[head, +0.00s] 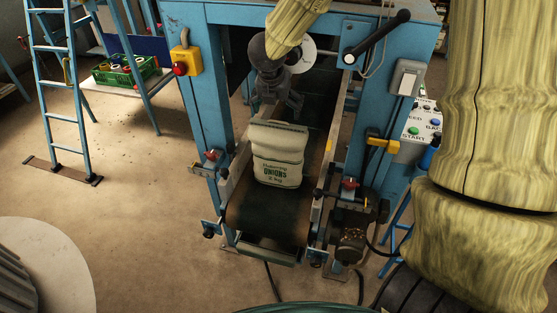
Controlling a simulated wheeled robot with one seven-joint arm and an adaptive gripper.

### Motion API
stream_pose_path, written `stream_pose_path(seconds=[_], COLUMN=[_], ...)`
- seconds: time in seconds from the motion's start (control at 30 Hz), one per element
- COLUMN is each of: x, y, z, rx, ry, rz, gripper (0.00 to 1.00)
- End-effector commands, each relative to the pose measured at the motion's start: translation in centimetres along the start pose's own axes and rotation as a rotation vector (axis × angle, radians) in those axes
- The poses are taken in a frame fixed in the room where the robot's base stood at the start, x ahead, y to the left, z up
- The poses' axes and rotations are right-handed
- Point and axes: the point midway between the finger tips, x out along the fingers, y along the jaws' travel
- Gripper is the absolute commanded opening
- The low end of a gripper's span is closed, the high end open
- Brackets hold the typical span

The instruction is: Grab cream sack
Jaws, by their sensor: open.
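The cream sack (278,172) stands upright on a dark conveyor belt (266,218) in the head view. It has a folded, sewn top and green print reading "ONIONS". My gripper (281,112) is just behind and above the sack's top edge, within the blue machine frame. Its dark fingers point down toward the sack and are open. The fingertips are partly hidden, so I cannot tell whether they touch the sack.
A blue machine frame (206,95) surrounds the belt, with posts close on both sides. A motor (352,243) and clamps sit at the belt's right. A blue ladder (60,95) and a green crate (122,72) are at left.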

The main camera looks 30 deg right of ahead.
Motion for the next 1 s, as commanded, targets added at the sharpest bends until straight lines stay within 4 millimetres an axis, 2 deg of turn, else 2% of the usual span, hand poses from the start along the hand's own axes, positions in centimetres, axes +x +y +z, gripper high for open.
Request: stream_pose_path(seconds=[0.23,0.67,1.0], x=[2.8,4.6,7.7], y=[0.1,0.2,0.8], z=[0.0,0.0,-0.1], rx=[-0.003,-0.006,-0.005], ry=[0.001,0.000,0.000], rz=[-0.002,-0.004,-0.003], gripper=[0.96,0.96,0.96])
